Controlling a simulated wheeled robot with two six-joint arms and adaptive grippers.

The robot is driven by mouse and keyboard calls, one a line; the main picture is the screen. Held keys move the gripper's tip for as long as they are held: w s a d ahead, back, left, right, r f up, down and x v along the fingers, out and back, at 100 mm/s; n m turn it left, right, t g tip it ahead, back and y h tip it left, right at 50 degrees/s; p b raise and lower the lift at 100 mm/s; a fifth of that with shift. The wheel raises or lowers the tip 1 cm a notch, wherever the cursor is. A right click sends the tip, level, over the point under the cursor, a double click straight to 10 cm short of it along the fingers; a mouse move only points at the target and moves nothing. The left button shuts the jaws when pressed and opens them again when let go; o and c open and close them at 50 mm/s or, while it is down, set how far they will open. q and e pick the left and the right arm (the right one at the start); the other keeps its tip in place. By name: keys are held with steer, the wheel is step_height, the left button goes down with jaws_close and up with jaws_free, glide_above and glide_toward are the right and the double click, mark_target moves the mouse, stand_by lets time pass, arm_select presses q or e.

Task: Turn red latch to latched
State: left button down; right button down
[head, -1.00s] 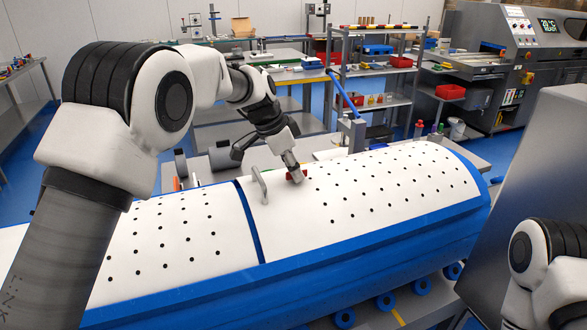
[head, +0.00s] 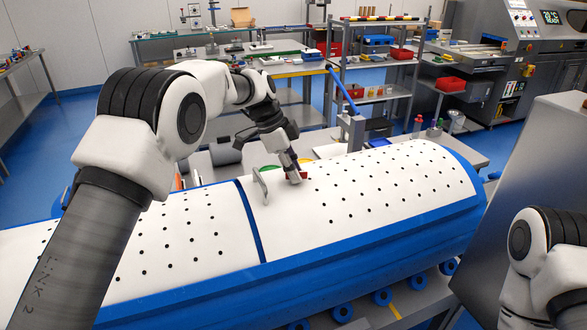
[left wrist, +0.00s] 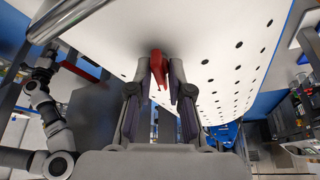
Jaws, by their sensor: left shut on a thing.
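The red latch (left wrist: 158,68) sits on the white perforated lid of the tub and stands between my left gripper's fingers in the left wrist view. In the head view only a little red of the latch (head: 304,175) shows beside the fingertips. My left gripper (head: 294,177) reaches down to the lid just right of the metal handle; its fingers also show in the left wrist view (left wrist: 159,85), shut on the latch. The fingers hide part of the latch, and I cannot read its latched mark. My right gripper is out of the head view; only part of its arm shows.
The white lid (head: 385,185) curves over the blue tub carrier. A metal handle (head: 261,184) stands close left of my left gripper. A grey panel (head: 535,160) rises at the right. Shelving (head: 375,105) and benches stand behind, with blue floor between.

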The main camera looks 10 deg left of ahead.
arm_select(q)
steer(key=shift+s+f, duration=0.1)
steer(key=shift+f, duration=0.1)
stand_by(0.7)
steer(key=c, duration=1.1)
jaws_free()
steer(key=shift+d+r, duration=0.1)
steer(key=shift+d, duration=0.05)
